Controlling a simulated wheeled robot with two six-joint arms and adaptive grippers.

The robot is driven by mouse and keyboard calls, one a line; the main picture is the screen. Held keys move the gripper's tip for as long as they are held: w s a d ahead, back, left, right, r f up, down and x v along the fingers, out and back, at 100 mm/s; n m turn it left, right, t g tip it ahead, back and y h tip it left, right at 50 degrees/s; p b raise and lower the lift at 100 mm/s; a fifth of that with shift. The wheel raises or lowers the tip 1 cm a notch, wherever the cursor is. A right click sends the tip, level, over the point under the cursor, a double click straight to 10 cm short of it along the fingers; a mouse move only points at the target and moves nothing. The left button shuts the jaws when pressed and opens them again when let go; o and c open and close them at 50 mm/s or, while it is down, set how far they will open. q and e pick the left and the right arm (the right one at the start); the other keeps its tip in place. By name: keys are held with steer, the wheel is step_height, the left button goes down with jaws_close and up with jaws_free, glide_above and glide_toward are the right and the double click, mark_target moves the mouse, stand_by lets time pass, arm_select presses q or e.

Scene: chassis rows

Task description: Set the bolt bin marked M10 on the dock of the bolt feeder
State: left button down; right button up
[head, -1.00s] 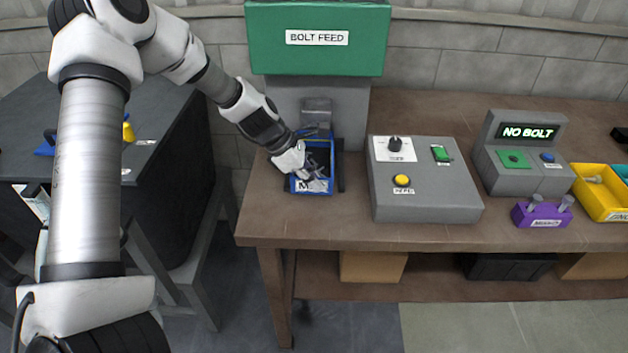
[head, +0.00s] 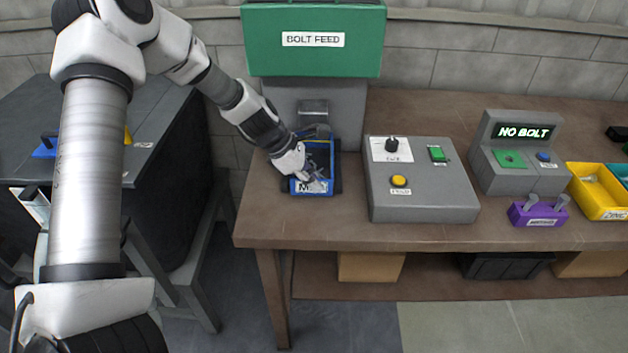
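The bolt feeder (head: 313,40) is a green box lettered BOLT FEED on a grey body at the back of the brown table. A blue bin (head: 325,187) stands in front of the feeder's grey body, on or over a dark base that shows at its right side. The bin's front label begins with M; the rest is hidden or too small to read. My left gripper (head: 304,168) reaches down at the bin's left side and overlaps its opening. Its fingers are partly hidden, so I cannot tell whether they hold the bin. My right gripper is out of view.
A grey control box (head: 420,190) with a knob, yellow button and green switch is right of the bin. Further right are a NO BOLT display unit (head: 517,160), a purple block (head: 538,213) and a yellow bin (head: 603,205). A black side table (head: 110,180) stands left.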

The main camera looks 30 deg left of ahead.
arm_select(q)
steer(key=shift+f, duration=0.15)
steer(key=shift+f, duration=0.15)
steer(key=c, duration=1.2)
jaws_free()
steer(key=shift+c, duration=0.2)
steer(key=v, duration=1.2)
